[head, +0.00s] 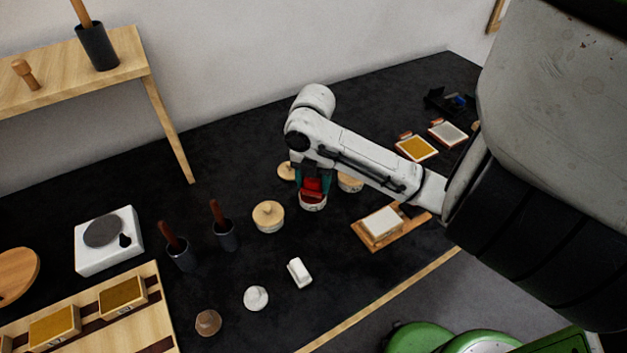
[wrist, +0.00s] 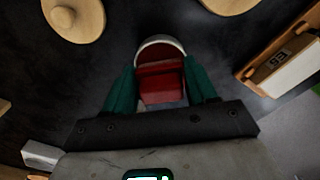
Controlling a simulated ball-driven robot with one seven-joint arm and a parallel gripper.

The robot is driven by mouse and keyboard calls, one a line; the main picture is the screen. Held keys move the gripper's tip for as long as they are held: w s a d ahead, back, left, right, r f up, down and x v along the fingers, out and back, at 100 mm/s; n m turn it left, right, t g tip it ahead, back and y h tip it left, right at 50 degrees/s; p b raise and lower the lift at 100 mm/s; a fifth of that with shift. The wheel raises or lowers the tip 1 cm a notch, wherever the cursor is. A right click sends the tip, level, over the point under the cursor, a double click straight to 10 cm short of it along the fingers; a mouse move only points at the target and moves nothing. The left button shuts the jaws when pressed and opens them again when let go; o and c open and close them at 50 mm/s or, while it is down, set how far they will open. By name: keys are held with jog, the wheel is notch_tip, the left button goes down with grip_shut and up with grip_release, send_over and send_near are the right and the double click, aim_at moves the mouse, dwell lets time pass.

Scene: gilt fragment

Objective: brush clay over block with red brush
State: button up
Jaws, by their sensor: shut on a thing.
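My gripper (head: 314,188) has its teal fingers closed on a red block-like piece, which I take to be the red brush (head: 312,184). It also shows between the fingers in the wrist view (wrist: 161,82). The brush is over or inside a small white-rimmed pot (head: 313,206) with a dark red interior (wrist: 160,48); its lower end is hidden, so contact with the clay cannot be told. The pale block (head: 382,222) lies on a wooden board (head: 373,241) to the right of the gripper. In the wrist view, the block's side (wrist: 271,66) carries a dark label.
Lidded pots stand close by (head: 268,216), (head: 350,183). Dark cups with brown handles (head: 181,257), (head: 226,236), a white hotplate (head: 103,250) and small loose pieces (head: 300,272) are left. Two framed trays (head: 416,148), (head: 447,133) lie back right. Dark table between pot and board looks clear.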

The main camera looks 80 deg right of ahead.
jog(key=shift+r+p, duration=1.9)
jog(key=shift+r, duration=1.2)
